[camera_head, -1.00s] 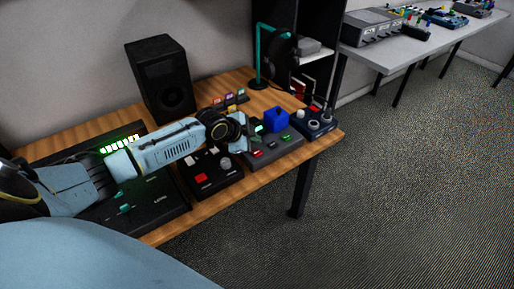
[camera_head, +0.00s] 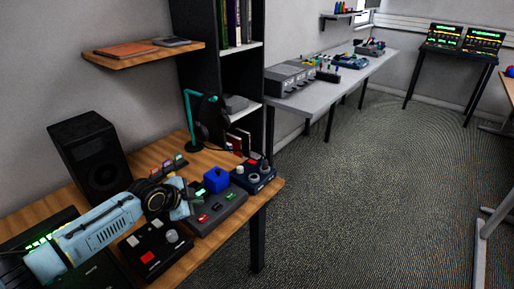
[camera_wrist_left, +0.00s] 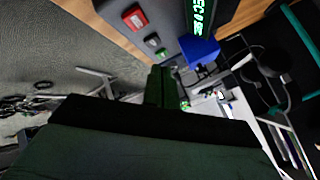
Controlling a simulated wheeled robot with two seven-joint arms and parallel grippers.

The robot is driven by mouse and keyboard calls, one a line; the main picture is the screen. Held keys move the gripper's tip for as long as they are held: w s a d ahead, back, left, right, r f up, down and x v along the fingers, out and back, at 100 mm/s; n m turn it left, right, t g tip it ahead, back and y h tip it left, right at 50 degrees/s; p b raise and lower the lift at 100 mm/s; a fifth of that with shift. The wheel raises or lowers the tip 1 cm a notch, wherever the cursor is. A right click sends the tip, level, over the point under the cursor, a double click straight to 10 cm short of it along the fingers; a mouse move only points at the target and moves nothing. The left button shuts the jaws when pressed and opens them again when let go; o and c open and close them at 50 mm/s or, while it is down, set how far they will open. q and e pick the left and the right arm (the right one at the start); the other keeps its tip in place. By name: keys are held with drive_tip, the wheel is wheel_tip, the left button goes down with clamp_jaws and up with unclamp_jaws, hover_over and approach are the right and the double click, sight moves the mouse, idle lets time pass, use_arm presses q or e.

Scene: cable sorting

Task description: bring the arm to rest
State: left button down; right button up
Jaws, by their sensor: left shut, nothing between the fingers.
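My left arm comes in from the left over the wooden desk (camera_head: 190,262) in the head view. My left gripper (camera_head: 184,205) is over the desk, at the left end of the grey box with lit buttons (camera_head: 222,212); whether it touches the box cannot be told. In the left wrist view the fingers (camera_wrist_left: 160,88) are shut together with nothing between them. A blue block (camera_head: 216,180) sits on the grey box, and it also shows in the left wrist view (camera_wrist_left: 199,49). My right gripper is in neither view.
A black speaker (camera_head: 92,158), a black control box with a red button (camera_head: 155,247), a headphone stand (camera_head: 191,120) and a dark knob box (camera_head: 253,174) crowd the desk. A shelf (camera_head: 150,58) hangs above. Open carpet (camera_head: 370,190) lies right of the desk.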

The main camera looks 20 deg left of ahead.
use_arm(q)
drive_tip(key=s+d+f+n+g, duration=0.2)
drive_tip(key=s+d+f, duration=0.1)
drive_tip(key=s+d, duration=0.55)
drive_tip(key=s+d+f+n+g, duration=0.1)
drive_tip(key=s+d+f, duration=0.1)
drive_tip(key=s+d, duration=0.6)
drive_tip(key=s+a+r+n+g+y, duration=0.15)
drive_tip(key=s+n, duration=0.25)
drive_tip(key=s, duration=0.4)
drive_tip(key=s+a+r+n+g+y, duration=0.1)
drive_tip(key=s+a+r+n, duration=0.15)
drive_tip(key=s, duration=0.65)
wheel_tip(320, 180, down, 23)
drive_tip(key=s+a+f+g, duration=0.2)
drive_tip(key=s+f, duration=1.4)
drive_tip(key=s, duration=0.2)
drive_tip(key=shift+a+f, duration=0.4)
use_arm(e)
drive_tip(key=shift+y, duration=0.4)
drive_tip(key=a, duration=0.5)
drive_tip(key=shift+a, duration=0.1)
use_arm(q)
drive_tip(key=shift+n, duration=0.25)
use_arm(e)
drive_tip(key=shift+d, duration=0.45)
